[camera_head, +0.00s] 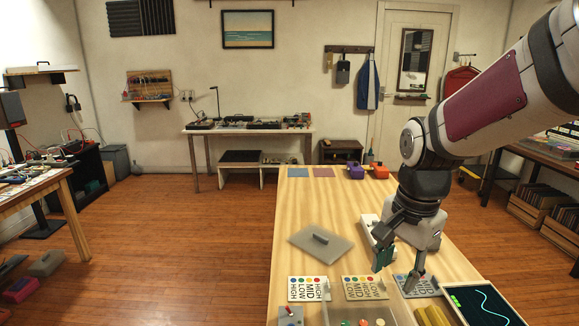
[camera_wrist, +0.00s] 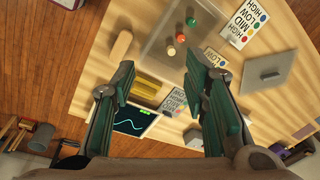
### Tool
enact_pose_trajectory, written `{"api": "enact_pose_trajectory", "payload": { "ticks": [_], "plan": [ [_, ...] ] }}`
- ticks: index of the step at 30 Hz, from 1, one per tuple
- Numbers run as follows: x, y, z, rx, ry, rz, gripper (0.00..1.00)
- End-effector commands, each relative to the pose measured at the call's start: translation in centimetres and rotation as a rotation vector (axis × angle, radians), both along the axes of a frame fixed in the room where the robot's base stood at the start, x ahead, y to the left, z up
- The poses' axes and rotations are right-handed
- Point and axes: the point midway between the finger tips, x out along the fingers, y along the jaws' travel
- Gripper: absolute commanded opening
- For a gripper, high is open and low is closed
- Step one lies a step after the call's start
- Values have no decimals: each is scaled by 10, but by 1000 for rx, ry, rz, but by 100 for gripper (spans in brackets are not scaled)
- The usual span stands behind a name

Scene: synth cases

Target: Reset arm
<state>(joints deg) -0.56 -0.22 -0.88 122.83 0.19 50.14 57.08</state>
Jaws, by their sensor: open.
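My gripper (camera_head: 397,273) hangs from my arm over the right part of the wooden table (camera_head: 290,210). Its two fingers are spread apart. In the wrist view my gripper (camera_wrist: 160,78) is open, its green-padded fingers at left and right with nothing held between them. The table top, a clear tray (camera_wrist: 158,38) with small coloured knobs and part of a yellow ribbed object (camera_wrist: 148,87) show beyond the fingers. My arm hides part of the table's right side in the head view.
A grey lid with a handle (camera_head: 318,241) lies left of my gripper. Label cards (camera_head: 309,288) and a waveform screen (camera_head: 486,304) lie near the front. Purple (camera_head: 355,172) and orange (camera_head: 378,170) items stand at the far end. Open floor (camera_head: 190,240) lies left of the table.

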Motion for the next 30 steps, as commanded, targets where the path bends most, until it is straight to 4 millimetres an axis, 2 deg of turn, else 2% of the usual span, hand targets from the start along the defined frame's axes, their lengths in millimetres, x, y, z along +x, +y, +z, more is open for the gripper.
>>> {"api": "enact_pose_trajectory", "payload": {
  "ticks": [1, 6, 12, 18, 24, 30],
  "plan": [
    [-16, 0, 17, -8, -20, 55, 41],
    [-62, -1, 52, -45, -71, 266, 41],
    [-119, -1, 83, -102, -128, 511, 41],
    [-173, -2, 102, -173, -179, 748, 41],
    [-208, -2, 108, -232, -210, 916, 41],
    [-219, -2, 107, -253, -216, 975, 41]
  ]
}}
